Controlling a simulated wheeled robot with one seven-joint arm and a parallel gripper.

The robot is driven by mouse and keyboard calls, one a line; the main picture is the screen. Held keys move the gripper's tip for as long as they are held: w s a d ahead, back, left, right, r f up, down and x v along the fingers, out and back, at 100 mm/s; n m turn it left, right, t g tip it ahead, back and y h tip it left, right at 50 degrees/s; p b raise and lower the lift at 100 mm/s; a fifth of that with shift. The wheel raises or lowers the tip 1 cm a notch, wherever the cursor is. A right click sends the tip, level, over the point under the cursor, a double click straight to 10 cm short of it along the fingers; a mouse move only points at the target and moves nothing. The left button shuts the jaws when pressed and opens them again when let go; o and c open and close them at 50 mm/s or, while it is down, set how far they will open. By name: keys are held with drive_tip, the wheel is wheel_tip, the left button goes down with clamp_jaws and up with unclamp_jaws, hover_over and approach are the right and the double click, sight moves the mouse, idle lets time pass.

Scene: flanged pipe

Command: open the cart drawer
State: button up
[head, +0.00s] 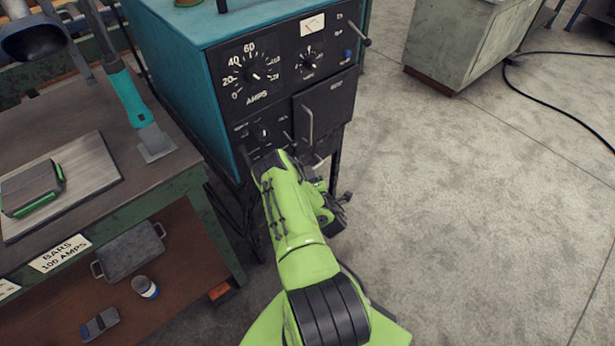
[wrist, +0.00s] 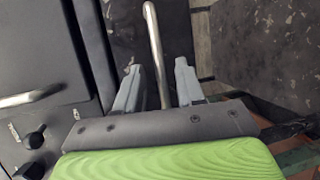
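In the wrist view my gripper (wrist: 158,88) is open, with its two grey fingers apart. A curved metal bar handle (wrist: 153,45) runs between the fingers, with visible gaps on both sides. The handle stands in front of a dark panel (wrist: 130,25), which looks like the drawer front. In the head view my green arm reaches down to the lower front of the teal and black machine (head: 170,70) on its cart. The arm hides most of the drawer area there, and my fingertips cannot be made out in that view.
The machine's upper panel has dials and another bar handle (head: 308,122), which also shows at the left of the wrist view (wrist: 30,99). A workbench (head: 150,185) stands close on the left. A grey cabinet (head: 465,45) stands at the back right.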

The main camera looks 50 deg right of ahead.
drive_tip(key=shift+x, duration=1.5)
clamp_jaws()
